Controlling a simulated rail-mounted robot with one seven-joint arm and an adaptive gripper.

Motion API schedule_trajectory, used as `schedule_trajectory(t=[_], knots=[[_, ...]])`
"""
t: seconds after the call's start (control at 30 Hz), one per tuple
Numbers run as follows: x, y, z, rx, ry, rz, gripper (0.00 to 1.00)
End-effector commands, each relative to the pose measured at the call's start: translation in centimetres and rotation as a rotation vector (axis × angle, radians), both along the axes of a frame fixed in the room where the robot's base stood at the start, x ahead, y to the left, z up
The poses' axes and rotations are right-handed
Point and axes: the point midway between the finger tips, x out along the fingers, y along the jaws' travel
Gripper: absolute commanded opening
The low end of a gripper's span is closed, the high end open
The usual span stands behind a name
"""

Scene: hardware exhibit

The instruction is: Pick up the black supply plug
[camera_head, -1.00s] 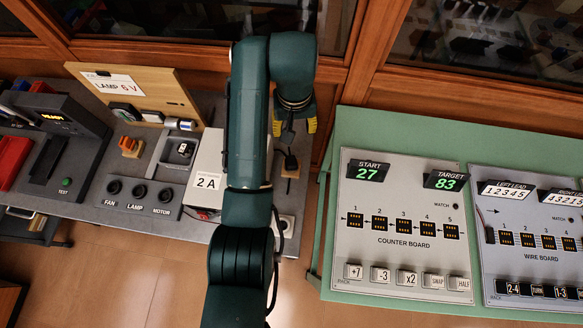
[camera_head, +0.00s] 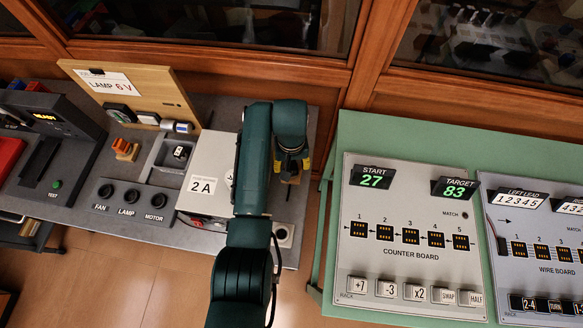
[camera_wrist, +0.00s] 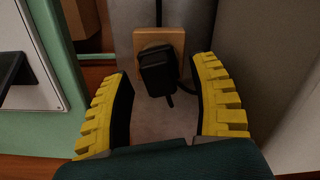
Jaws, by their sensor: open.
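The black supply plug (camera_wrist: 157,72) shows in the wrist view, in front of a small wooden block (camera_wrist: 148,38), with a dark cable rising behind it. My gripper (camera_wrist: 161,90) is open, its yellow ridged fingers on either side of the plug's near end, with visible gaps on both sides. In the head view my gripper (camera_head: 291,168) points down over the right end of the grey bench. There my arm hides the plug, and only an edge of the wooden block shows.
A pale supply box marked 2A (camera_head: 203,185) stands just left of my arm. The green table (camera_head: 352,130) with the counter board (camera_head: 408,285) is close on the right. A wooden lamp sign (camera_head: 150,85) and a switch panel (camera_head: 128,205) are farther left.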

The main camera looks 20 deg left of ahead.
Motion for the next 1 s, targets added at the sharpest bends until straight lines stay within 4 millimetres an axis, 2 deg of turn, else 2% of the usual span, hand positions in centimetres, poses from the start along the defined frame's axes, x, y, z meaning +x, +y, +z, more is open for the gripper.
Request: schedule_trajectory(t=[0.07,0.27,0.5,0.6,1.0], knots=[[0.07,0.00,-0.83,0.000,-0.002,0.000,0.61],[0.09,0.00,-0.76,0.001,-0.003,0.000,0.62],[0.07,0.00,-0.77,0.001,-0.003,0.000,0.16],[0.06,-0.01,-0.77,0.001,-0.003,0.000,0.00],[0.03,0.00,-0.76,0.001,-0.002,0.000,0.00]])
